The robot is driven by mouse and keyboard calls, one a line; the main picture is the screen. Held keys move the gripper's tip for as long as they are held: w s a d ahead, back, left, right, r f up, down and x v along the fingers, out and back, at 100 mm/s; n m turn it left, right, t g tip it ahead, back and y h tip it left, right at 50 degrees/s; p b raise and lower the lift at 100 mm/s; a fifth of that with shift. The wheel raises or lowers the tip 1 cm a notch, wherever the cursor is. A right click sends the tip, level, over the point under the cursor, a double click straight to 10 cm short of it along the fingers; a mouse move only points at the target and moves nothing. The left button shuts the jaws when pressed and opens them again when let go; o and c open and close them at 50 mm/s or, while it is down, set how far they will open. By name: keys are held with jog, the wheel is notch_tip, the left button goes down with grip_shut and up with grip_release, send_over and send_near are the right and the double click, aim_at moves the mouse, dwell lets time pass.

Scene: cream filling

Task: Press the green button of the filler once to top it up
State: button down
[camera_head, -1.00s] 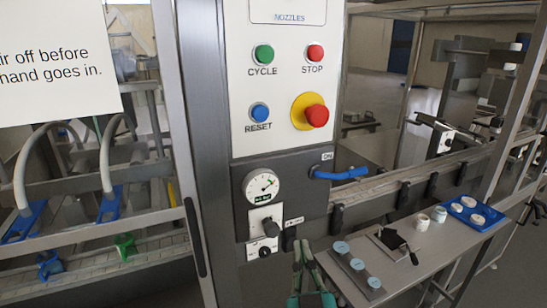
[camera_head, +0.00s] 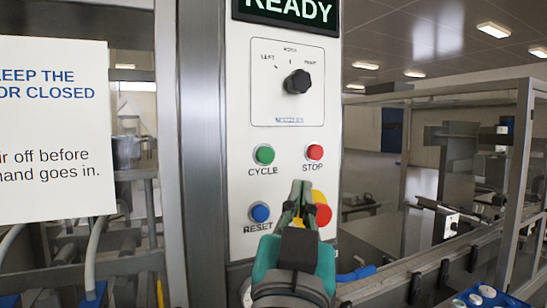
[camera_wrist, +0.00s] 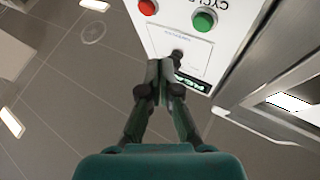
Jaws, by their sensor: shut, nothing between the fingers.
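The green CYCLE button (camera_head: 264,155) is on the white filler panel (camera_head: 240,185), left of the red STOP button (camera_head: 315,152). The wrist view shows the panel upside down, with the green button (camera_wrist: 204,20) at the top and the red button (camera_wrist: 147,6) to its left. My gripper (camera_head: 300,190) is shut and empty, pointing up in front of the panel. In the head view its fingertips are below and right of the green button, and nothing overlaps that button. In the wrist view the shut fingertips (camera_wrist: 162,66) are below and left of it, apart from it.
A blue RESET button (camera_head: 260,213) is below the green one. A red emergency knob (camera_head: 323,214) on yellow is partly hidden behind my gripper. A black selector knob (camera_head: 298,82) and a READY display (camera_head: 287,12) are above. A metal post (camera_head: 204,150) borders the panel's left.

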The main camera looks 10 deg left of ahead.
aim_at(269, 160)
jog(key=shift+m+h, duration=0.4)
jog(key=shift+m, duration=0.4)
jog(key=r, duration=0.2)
jog(key=s+r, duration=0.1)
jog(key=r, duration=0.1)
jog(key=shift+d, duration=0.3)
jog(key=shift+w+a, duration=0.8)
jog(key=shift+w, duration=0.4)
jog(key=shift+w+a, duration=0.85)
jog(key=shift+w, duration=0.4)
jog(key=shift+w+a, duration=0.8)
jog(key=shift+w, duration=0.4)
jog(key=shift+w+a, duration=0.5)
jog(key=shift+w, duration=0.25)
jog(key=shift+s+d, duration=0.5)
jog(key=shift+s, duration=0.25)
jog(key=shift+s, duration=0.1)
jog(key=shift+s+d, duration=0.7)
jog(key=shift+s, duration=0.3)
jog(key=shift+s+d, duration=0.7)
jog(key=shift+s, duration=0.3)
